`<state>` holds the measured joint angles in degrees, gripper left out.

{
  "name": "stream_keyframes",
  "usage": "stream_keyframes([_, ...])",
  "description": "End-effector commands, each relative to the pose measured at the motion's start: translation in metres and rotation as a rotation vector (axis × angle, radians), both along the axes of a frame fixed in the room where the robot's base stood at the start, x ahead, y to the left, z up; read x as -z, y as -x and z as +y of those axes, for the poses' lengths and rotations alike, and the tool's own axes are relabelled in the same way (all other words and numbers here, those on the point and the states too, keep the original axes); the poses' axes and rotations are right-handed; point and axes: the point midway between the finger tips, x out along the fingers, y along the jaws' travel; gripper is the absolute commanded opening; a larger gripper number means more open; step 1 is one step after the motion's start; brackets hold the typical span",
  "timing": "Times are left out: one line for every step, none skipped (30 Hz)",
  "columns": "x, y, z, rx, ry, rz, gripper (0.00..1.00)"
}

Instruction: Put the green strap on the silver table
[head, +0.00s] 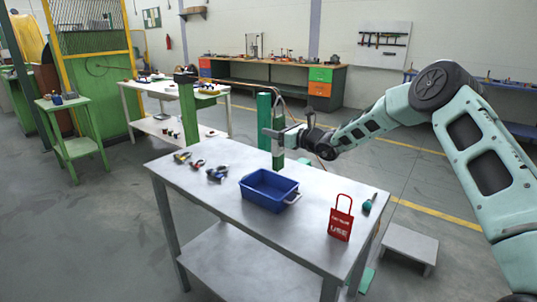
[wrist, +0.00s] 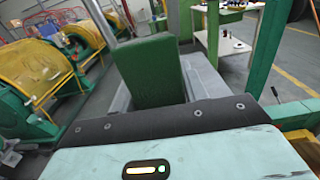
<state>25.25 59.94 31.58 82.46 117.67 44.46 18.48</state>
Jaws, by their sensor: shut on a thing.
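The green strap (head: 278,160) is upright in my gripper (head: 277,133), which is shut on it. In the head view its lower end overlaps the far edge of the silver table (head: 215,160), behind the blue bin; I cannot tell whether it touches the top. In the wrist view the strap (wrist: 148,75) appears as a wide green block in front of the gripper body, with grey metal around its lower part.
On the silver table are a blue bin (head: 268,192), several hand tools (head: 216,174) at the left, a red tag (head: 341,220) and a teal-handled screwdriver (head: 369,203). A green post (head: 263,122) stands behind the table. The front left tabletop is bare.

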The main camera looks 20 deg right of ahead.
Motion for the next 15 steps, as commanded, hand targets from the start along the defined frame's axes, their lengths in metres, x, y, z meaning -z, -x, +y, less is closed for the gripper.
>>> stream_keyframes([0.005,0.000,0.001,0.000,-0.001,0.000,0.10])
stream_keyframes([0.009,0.000,0.001,0.000,-0.001,-0.001,0.10])
stream_keyframes([0.012,0.000,0.001,-0.001,-0.001,-0.002,0.10])
stream_keyframes([0.014,0.000,0.001,-0.001,-0.001,-0.003,0.10])
stream_keyframes([0.015,0.000,0.001,-0.001,-0.001,-0.003,0.10])
stream_keyframes([0.018,0.000,0.001,-0.001,-0.001,-0.003,0.10])
stream_keyframes([0.020,0.000,0.001,-0.001,-0.001,-0.003,0.10])
stream_keyframes([0.023,0.000,0.001,-0.001,-0.001,-0.002,0.10])
stream_keyframes([0.028,0.000,0.001,-0.001,-0.001,-0.001,0.10])
stream_keyframes([0.032,0.000,0.001,-0.001,-0.001,-0.001,0.10])
stream_keyframes([0.036,0.000,0.001,-0.001,0.000,-0.001,0.10])
stream_keyframes([0.042,0.000,0.000,0.000,-0.001,-0.001,0.10])
stream_keyframes([0.046,0.000,0.000,0.000,-0.001,-0.001,0.10])
stream_keyframes([0.050,0.000,0.000,0.000,-0.001,-0.001,0.10])
stream_keyframes([0.053,0.000,0.001,0.000,-0.001,-0.001,0.10])
